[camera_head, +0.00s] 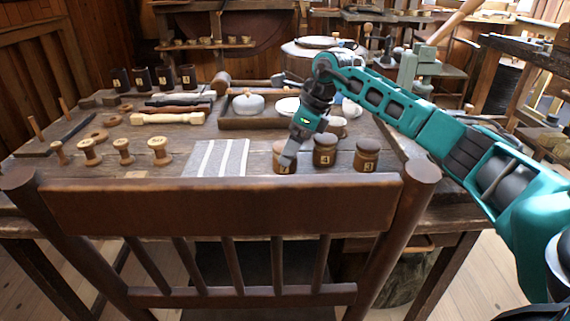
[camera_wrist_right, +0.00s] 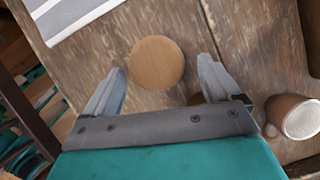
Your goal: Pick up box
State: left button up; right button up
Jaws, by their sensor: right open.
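Three small round lidded wooden boxes stand in a row near the front edge of the table. The left box (camera_head: 283,168) is partly hidden by my right gripper (camera_head: 288,154); its number is hard to read. The middle box (camera_head: 324,151) is marked 4 and the right box (camera_head: 367,156) is marked 3. In the right wrist view, the left box's round lid (camera_wrist_right: 157,62) lies between the spread fingertips of my right gripper (camera_wrist_right: 162,68), with gaps on both sides. The right gripper is open and points down at it. My left gripper is out of view.
A striped cloth (camera_head: 217,158) lies left of the boxes. Wooden spools (camera_head: 123,151) stand further left. A tray (camera_head: 235,122) with a white lidded dish (camera_head: 248,104) is behind. A chair (camera_head: 230,208) stands before the table. A mug (camera_wrist_right: 296,117) shows in the wrist view.

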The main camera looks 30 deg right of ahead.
jog(key=x, duration=0.2)
jog(key=b+x, duration=0.1)
jog(key=x, duration=0.1)
jog(key=shift+w+a+f, duration=0.1)
jog(key=shift+a+f, duration=0.15)
jog(key=shift+a, duration=0.05)
jog(key=shift+r, duration=0.1)
jog(key=c, duration=1)
jog(key=shift+c, duration=0.3)
jog(key=shift+r, duration=0.1)
